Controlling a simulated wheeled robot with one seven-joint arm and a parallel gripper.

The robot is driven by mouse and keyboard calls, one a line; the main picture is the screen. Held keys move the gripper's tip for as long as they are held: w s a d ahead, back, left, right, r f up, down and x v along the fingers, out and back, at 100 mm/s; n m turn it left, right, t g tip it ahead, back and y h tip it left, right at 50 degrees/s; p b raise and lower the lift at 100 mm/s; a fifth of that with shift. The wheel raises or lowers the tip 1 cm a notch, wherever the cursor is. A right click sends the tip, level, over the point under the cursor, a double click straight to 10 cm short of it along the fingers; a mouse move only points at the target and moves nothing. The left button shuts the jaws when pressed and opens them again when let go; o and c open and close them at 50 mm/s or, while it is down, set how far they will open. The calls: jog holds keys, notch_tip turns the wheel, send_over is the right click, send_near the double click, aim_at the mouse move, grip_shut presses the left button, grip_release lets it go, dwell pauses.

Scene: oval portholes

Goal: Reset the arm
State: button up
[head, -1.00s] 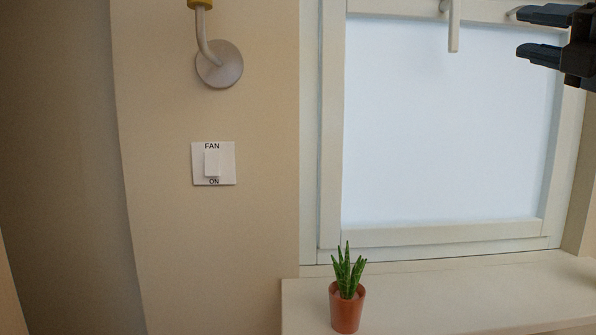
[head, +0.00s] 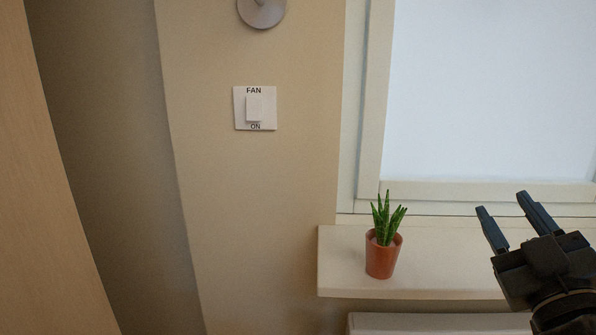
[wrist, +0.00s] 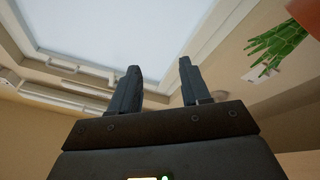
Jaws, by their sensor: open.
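My gripper (head: 505,216) is at the right of the head view, in front of the windowsill and to the right of the potted plant. Its two dark fingers point up and to the left, spread apart with nothing between them. In the wrist view my gripper (wrist: 160,76) also shows parted, empty fingers, with the wall and window beyond. It touches nothing that I can see.
A green plant in a terracotta pot (head: 382,255) stands on the windowsill (head: 450,272), left of my gripper. It shows in the wrist view's upper right (wrist: 278,45). A fan switch (head: 255,108) is on the wall. The window (head: 480,90) is behind.

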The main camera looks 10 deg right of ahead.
jog(key=s+a+f+m+g+y, duration=0.1)
jog(key=s+a+f+m+g, duration=0.1)
jog(key=s+a+f, duration=0.5)
jog(key=s+a+f+m+g+y, duration=0.1)
jog(key=s+a+f+m, duration=0.15)
jog(key=s+f, duration=0.5)
jog(key=s+a+f+g+y, duration=0.1)
jog(key=s+a+f, duration=0.1)
jog(key=s, duration=0.6)
jog(key=s+a+f+n+g+y, duration=0.1)
jog(key=s+f, duration=0.3)
jog(key=s, duration=0.5)
jog(key=shift+s+a+f+g+y, duration=0.2)
jog(key=shift+a+g+y, duration=0.4)
jog(key=shift+y, duration=0.2)
